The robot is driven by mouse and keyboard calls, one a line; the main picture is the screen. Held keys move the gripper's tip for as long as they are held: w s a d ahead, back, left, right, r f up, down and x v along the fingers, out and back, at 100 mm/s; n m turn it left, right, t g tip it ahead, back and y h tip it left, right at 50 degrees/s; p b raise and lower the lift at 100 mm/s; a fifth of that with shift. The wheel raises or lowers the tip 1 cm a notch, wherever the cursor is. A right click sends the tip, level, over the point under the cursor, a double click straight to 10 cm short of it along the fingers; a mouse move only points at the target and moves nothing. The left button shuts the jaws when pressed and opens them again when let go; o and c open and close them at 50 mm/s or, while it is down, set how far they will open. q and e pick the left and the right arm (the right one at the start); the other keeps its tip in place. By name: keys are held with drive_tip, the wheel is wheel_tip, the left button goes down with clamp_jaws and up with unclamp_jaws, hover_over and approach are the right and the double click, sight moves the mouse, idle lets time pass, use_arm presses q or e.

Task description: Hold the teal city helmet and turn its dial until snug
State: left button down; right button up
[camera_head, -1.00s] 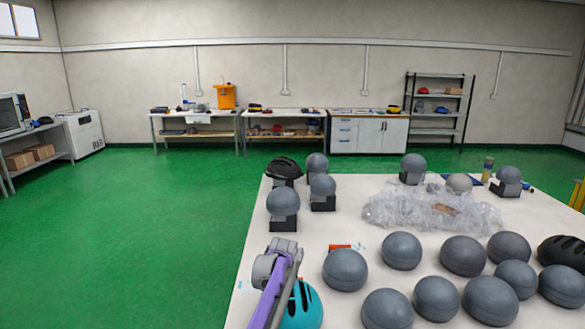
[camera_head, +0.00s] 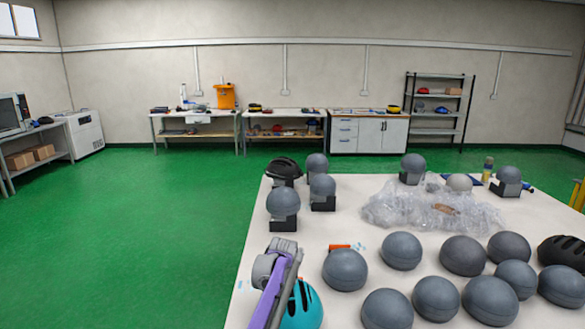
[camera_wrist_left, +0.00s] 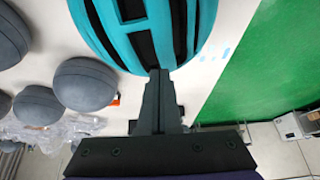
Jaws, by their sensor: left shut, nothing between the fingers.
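The teal helmet (camera_head: 303,308) with dark vents sits at the near left edge of the white table, partly cut off by the lower frame edge and partly behind my left arm. It also shows in the left wrist view (camera_wrist_left: 208,22), large at the top, with teal ribs and black slots. My left gripper (camera_wrist_left: 158,74) is shut and empty, its fingertips at the helmet's lower rim; I cannot tell whether they touch it. The helmet's dial is not visible. In the head view my left arm hides the gripper's tips. My right gripper is not in view.
Several grey headforms (camera_head: 345,269) crowd the table to the right, with others on dark stands behind. Clear wrapping (camera_head: 430,210) lies mid-table. Black helmets (camera_head: 283,168) sit at the back left and right edge. Green floor is open leftward.

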use_arm(q)
drive_tip(key=shift+f, duration=0.65)
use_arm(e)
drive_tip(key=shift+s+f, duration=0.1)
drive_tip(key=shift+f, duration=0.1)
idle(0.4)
use_arm(q)
drive_tip(key=shift+s+f, duration=0.2)
drive_tip(key=shift+f, duration=0.1)
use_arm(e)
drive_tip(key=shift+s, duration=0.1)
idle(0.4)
